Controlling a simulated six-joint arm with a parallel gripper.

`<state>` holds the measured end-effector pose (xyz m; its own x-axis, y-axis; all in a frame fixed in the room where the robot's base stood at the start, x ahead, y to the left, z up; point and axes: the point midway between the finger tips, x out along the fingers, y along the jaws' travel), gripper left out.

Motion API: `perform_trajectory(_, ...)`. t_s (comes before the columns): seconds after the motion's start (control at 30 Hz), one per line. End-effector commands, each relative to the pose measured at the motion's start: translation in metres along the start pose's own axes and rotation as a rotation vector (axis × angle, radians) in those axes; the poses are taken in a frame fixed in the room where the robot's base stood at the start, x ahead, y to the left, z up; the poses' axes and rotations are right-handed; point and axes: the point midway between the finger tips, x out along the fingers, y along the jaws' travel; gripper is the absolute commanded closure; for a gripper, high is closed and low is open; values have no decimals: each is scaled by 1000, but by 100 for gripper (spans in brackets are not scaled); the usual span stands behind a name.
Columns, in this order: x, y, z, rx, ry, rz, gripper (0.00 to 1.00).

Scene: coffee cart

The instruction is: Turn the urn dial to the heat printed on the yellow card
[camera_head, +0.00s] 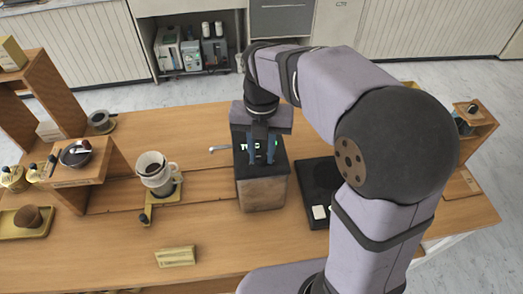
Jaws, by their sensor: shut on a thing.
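A boxy unit with a black top and a brown front (262,192), which looks like the urn, stands mid-table. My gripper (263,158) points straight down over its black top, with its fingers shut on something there. This looks like the dial, but the fingers hide it, so I cannot tell its setting. Green lettering shows on the top beside the fingers, partly covered. A small yellow block or card (176,257) with faint print lies near the table's front edge; its print is too small to read.
A black tray (318,186) with white pieces lies right of the unit, partly behind my arm. Wooden shelves (75,165) stand at the left. Bare wood lies front centre.

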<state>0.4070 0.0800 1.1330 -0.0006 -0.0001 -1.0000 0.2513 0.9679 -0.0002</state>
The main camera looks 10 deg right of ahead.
Motion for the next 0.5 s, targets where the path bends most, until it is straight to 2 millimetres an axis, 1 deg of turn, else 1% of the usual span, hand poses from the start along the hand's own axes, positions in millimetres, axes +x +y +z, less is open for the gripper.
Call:
perform_trajectory(0.27,-2,0,1,176,-2,0,98)
perform_trajectory(0.5,-2,0,0,398,-1,0,98)
